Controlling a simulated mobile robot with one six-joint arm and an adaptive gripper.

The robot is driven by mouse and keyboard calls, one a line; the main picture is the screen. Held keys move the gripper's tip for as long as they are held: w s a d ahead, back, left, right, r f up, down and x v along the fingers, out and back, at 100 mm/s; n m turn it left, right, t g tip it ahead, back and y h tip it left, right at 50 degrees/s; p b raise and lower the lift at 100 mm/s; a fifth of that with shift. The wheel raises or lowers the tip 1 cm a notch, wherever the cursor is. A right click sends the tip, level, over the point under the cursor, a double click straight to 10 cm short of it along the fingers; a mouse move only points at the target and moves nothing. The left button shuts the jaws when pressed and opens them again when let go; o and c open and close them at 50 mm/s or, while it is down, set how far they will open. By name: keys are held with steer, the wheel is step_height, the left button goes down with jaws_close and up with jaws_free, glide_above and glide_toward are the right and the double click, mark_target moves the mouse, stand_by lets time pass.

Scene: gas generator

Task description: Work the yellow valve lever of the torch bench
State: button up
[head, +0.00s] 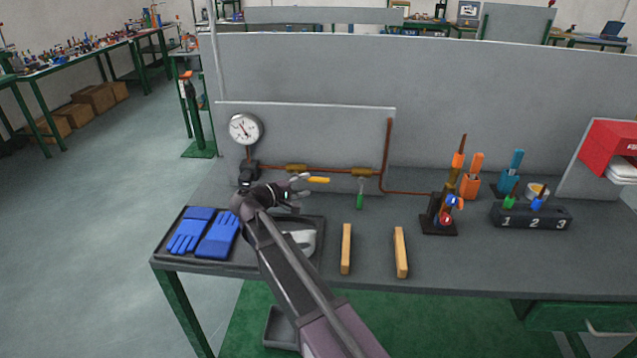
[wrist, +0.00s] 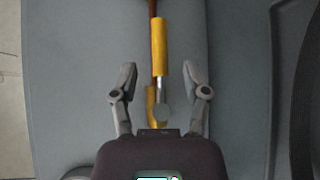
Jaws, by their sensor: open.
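The yellow valve lever (head: 318,180) points to the right from a brass valve (head: 296,168) on the copper pipe in front of the grey back panel. In the wrist view the yellow lever (wrist: 161,45) runs up the middle, with a bare metal stem below its sleeve. My gripper (head: 306,185) is open at the lever. In the wrist view the fingers of my gripper (wrist: 160,68) stand one on each side of the lever's lower part, with a visible gap on both sides. The valve body is partly hidden behind the stem.
A second valve with a green lever (head: 360,200) hangs to the right on the same pipe. A pressure gauge (head: 244,128) is at the left. Blue gloves (head: 217,238) lie in a dark tray below. Two wooden bars (head: 347,248) and a torch stand (head: 439,222) are to the right.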

mark_target(316, 181)
steer(key=shift+b+x, duration=0.3)
steer(key=shift+x, duration=2.55)
jaws_close()
